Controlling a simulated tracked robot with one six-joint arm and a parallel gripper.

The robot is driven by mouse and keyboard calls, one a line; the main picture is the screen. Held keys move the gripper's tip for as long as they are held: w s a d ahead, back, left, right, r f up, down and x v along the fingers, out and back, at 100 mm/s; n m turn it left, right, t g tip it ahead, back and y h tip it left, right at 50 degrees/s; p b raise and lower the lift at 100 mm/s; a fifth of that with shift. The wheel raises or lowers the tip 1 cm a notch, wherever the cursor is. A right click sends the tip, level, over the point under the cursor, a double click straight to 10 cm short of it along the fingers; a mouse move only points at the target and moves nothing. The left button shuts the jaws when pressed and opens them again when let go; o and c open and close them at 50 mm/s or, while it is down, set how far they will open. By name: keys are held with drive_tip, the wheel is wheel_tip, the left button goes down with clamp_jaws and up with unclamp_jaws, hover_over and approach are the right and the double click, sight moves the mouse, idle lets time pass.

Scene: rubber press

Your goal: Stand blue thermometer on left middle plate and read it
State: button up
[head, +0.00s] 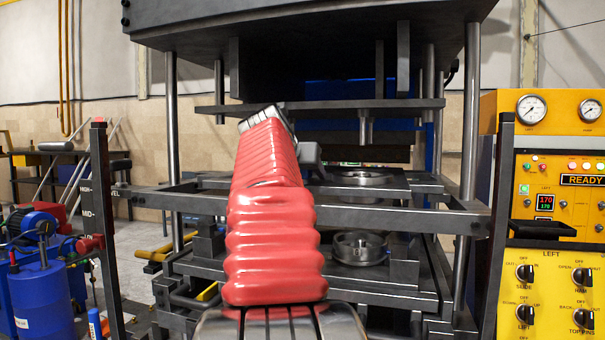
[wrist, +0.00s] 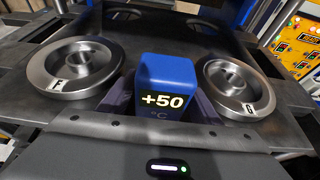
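The blue thermometer (wrist: 165,82) is in the middle of the wrist view, its display facing me and reading +50 °C. My gripper (wrist: 163,105) has its fingers close along both sides of the thermometer and appears shut on it. Behind it lies a dark metal plate (wrist: 112,122) with two steel ring moulds, one marked F (wrist: 72,68) at left and one marked G (wrist: 240,90) at right. I cannot tell whether the thermometer's base touches the plate. In the head view the upper press plate (head: 400,183) shows, but my red arm hides the gripper and thermometer.
A lower plate (head: 395,277) carries another ring mould (head: 360,248). Press columns (head: 470,110) and a crossbar (head: 400,218) stand around the plates. A yellow control panel (head: 550,250) at right reads READY and 170.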

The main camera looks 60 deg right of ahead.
drive_tip(key=shift+r, duration=0.1)
drive_tip(key=v, duration=1.2)
idle(0.9)
